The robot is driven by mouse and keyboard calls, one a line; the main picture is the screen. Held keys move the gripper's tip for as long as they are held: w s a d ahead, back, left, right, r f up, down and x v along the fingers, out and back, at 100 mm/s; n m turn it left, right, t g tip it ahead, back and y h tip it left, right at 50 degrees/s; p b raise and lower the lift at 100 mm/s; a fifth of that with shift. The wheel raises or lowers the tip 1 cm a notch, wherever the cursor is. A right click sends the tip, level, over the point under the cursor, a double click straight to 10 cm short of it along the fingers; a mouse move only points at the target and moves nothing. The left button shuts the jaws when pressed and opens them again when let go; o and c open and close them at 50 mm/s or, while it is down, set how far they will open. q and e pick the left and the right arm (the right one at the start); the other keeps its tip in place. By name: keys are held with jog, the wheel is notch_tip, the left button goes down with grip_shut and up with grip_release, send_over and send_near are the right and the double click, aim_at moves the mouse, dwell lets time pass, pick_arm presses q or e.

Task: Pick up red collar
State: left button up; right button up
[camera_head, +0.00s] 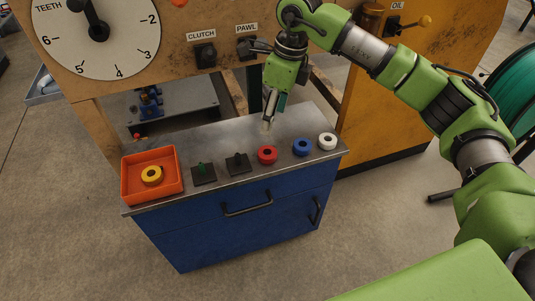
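The red collar (267,155) is a short ring with a dark centre hole. It lies flat on the metal top of the blue cabinet (305,130), right of the middle. My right gripper (271,108) comes in from the right and points down above the back of the cabinet top, behind the red collar and apart from it. Nothing shows between its fingers, but they are small and seen from the side, so I cannot tell their opening. My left gripper is out of view.
A blue collar (302,147) and a white collar (327,141) sit right of the red one. Two dark square stands (203,173) (238,163) are left. An orange tray (129,182) holds a yellow collar (151,175). The machine panel (185,30) with levers rises behind.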

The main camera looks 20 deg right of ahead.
jog(key=b, duration=0.1)
send_over(268, 149)
jog(key=s, duration=0.2)
jog(key=f, duration=0.8)
jog(key=shift+w+d, duration=0.1)
jog(key=shift+d, duration=0.1)
jog(key=shift+w+a+f+b, duration=0.15)
jog(key=shift+a+f+b, duration=0.05)
jog(key=shift+f, duration=1.2)
jog(key=shift+w+a+f+b, duration=0.1)
jog(key=shift+a+f+b, duration=0.1)
jog(key=shift+f, duration=1.2)
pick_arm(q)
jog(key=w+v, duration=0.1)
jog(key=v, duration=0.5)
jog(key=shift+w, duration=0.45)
pick_arm(e)
jog(key=c, duration=1.4)
